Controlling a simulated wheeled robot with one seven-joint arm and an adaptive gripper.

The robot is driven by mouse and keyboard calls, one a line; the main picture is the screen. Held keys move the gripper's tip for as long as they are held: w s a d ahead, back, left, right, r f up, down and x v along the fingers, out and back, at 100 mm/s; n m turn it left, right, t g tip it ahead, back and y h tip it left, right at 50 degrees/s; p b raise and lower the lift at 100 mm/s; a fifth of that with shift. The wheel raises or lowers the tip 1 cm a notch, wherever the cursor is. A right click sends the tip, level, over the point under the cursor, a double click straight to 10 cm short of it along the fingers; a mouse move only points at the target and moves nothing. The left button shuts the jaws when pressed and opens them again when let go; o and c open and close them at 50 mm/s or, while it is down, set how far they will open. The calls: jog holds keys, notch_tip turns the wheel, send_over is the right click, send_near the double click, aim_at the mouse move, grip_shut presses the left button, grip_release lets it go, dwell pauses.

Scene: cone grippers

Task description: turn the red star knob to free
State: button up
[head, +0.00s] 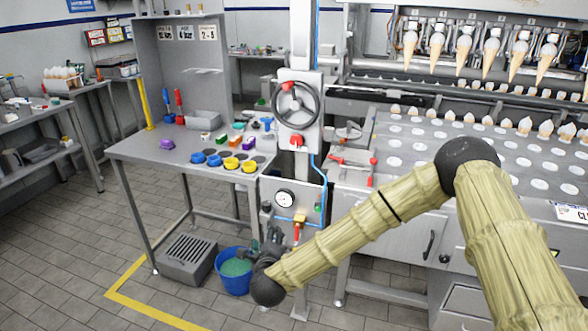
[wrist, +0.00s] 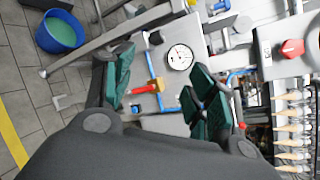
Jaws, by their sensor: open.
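The red star knob (head: 296,141) sits low on the pale panel (head: 312,92), under the handwheel (head: 297,104), in the head view. In the wrist view the knob (wrist: 292,48) is at the upper right, outside my fingers. My gripper (head: 268,246) is low in the head view, well below the knob, beside the lower gauge box. In the wrist view my gripper (wrist: 160,76) is open, with nothing seen between its green-padded fingers but the gauge box behind. Any marking around the knob is too small to read.
The box below carries a dial gauge (head: 285,199) and a yellow-and-red valve (head: 300,224). A blue bucket (head: 233,270) stands on the floor by my gripper. A steel table (head: 180,155) with coloured items is left. The cone machine (head: 470,150) is right.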

jog(key=w+d+r+m+t+h, duration=0.1)
jog(key=w+r+m+h, duration=0.1)
jog(key=w+r+m, duration=0.3)
jog(key=w+d+r+m+t+h, duration=0.1)
jog(key=w+r+m, duration=0.1)
jog(key=r, duration=0.5)
jog(key=m+h+p, duration=0.1)
jog(key=m+h, duration=0.3)
jog(key=m, duration=0.4)
send_near(295, 140)
jog(key=p+x, duration=0.3)
jog(key=x, duration=0.6)
jog(key=shift+w+d, duration=0.1)
jog(key=shift+w, duration=0.05)
jog(key=shift+c, duration=0.5)
jog(key=c, duration=0.9)
